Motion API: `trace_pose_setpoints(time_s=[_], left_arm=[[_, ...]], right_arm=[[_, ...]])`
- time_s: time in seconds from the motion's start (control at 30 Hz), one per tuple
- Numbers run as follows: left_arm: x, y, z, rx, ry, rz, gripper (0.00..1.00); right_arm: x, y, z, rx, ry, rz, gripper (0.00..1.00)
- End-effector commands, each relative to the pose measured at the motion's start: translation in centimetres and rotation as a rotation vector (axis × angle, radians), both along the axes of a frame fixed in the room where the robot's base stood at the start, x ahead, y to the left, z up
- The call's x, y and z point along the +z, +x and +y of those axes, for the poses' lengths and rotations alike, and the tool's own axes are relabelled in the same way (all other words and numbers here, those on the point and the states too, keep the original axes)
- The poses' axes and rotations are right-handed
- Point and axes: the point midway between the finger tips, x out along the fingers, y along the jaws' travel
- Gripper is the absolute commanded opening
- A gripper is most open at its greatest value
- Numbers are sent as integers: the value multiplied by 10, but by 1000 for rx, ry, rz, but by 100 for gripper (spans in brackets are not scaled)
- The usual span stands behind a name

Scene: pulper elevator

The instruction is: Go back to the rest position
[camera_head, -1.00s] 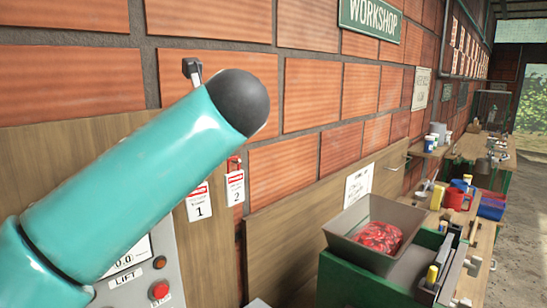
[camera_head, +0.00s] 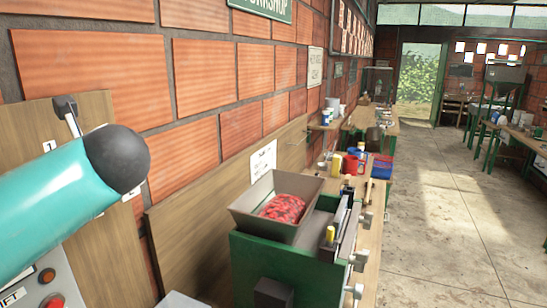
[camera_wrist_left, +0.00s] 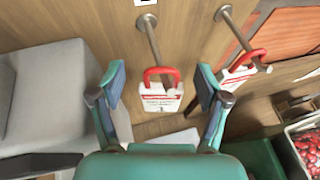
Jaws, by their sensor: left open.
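My left gripper (camera_wrist_left: 160,84) is open in the left wrist view, with its two fingers spread apart. A white tag with a red shackle (camera_wrist_left: 161,96) hangs from a metal peg and appears between the fingers; neither finger is closed on it. A second red-shackled tag (camera_wrist_left: 240,72) hangs from another peg to the right. In the head view, my teal left arm comes in from the left in front of the wooden board (camera_head: 95,255), and its gripper is hidden there. My right gripper is in neither view.
A green machine (camera_head: 285,262) with a grey hopper (camera_head: 248,222) of red fruit (camera_head: 283,208) stands right of the board. A cluttered workbench (camera_head: 372,235) runs along the brick wall. The concrete floor (camera_head: 450,220) to the right is open. A control panel (camera_head: 30,290) sits lower left.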

Motion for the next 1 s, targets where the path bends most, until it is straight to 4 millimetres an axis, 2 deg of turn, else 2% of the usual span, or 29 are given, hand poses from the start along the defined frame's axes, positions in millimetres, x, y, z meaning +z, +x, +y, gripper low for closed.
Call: trace_pose_setpoints(time_s=[0.1, 0.23, 0.53, 0.8, 0.97, 1.0], left_arm=[[-18, 0, 1, 2, 2, 3, 75], [-31, 0, 0, 1, 2, 3, 75], [-23, -3, -9, 1, 0, 0, 75], [-23, -3, -7, 2, 0, 1, 75], [-25, 0, 1, 3, 0, 0, 75], [-21, 1, 0, 1, -1, -3, 75]], right_arm=[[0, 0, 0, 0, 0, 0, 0], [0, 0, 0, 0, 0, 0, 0], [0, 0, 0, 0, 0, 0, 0], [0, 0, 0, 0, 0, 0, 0], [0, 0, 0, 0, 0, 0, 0], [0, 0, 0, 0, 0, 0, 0]])
